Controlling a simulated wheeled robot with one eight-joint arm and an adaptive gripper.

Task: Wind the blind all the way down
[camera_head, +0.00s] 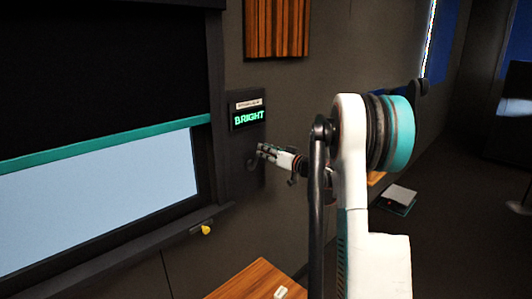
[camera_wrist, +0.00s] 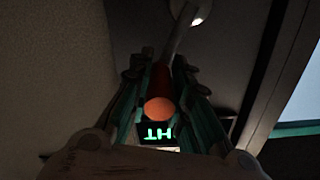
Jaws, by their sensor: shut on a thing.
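The dark blind (camera_head: 105,75) hangs over the window in the head view, and its teal bottom bar (camera_head: 110,144) slopes across the middle of the opening. A lit pane (camera_head: 95,205) shows below the bar. A dark panel to its right has a display (camera_head: 249,117) reading "BRIGHT" in green. My gripper (camera_head: 262,150) is at the panel's lower part, below the display. In the wrist view my gripper (camera_wrist: 160,75) is shut on a red-orange crank handle (camera_wrist: 160,108), between its teal fingers. A grey crank arm (camera_wrist: 183,35) runs up from the handle to a bright round hub.
A small yellow item (camera_head: 206,230) is on the ledge under the window. A wooden table (camera_head: 255,281) stands below with a small pale item on it. A slatted wooden panel (camera_head: 277,25) hangs above the display. My arm covers the middle right.

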